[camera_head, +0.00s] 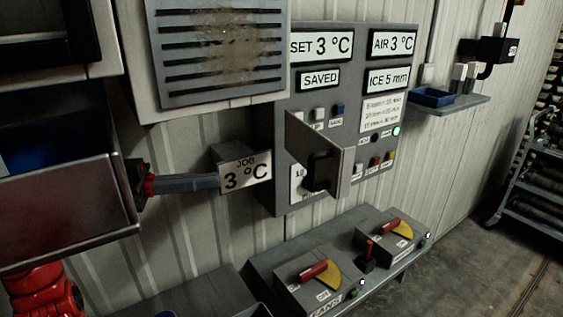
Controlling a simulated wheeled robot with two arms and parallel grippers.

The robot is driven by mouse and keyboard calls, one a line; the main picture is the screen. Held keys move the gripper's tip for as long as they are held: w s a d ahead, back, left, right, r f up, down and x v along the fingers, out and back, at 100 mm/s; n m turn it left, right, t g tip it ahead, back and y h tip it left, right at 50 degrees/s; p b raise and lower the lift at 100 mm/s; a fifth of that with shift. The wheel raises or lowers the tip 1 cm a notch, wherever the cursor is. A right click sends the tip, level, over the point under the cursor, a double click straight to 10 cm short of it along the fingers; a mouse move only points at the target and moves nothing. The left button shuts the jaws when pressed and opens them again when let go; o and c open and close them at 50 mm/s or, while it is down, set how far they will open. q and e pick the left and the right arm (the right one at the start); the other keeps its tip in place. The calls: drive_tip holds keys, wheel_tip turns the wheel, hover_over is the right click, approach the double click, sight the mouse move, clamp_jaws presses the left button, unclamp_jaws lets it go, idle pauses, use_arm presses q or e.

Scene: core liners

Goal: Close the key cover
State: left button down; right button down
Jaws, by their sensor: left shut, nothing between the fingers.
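The key cover (318,152) is a grey hinged plate with a dark handle block on its face. It stands out from the grey control panel (282,110), swung open, below a row of small buttons. My left gripper (216,182) comes in from the left with its grey fingers shut and empty. Whether the tips touch the sign, I cannot tell. The cover partly hides the panel behind it. My right gripper is not in view.
Above the fingers hangs a louvred vent box (222,50). Below the panel, a ledge carries two switch boxes with red handles (313,272) (390,228). A shelf with a blue tray (432,97) is at the right. Floor is open at the lower right.

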use_arm(q)
drive_tip(key=p+x, duration=0.5)
drive_tip(key=x, duration=0.8)
drive_tip(key=shift+s+d, duration=0.2)
drive_tip(key=shift+d, duration=0.2)
drive_tip(key=shift+r, duration=0.15)
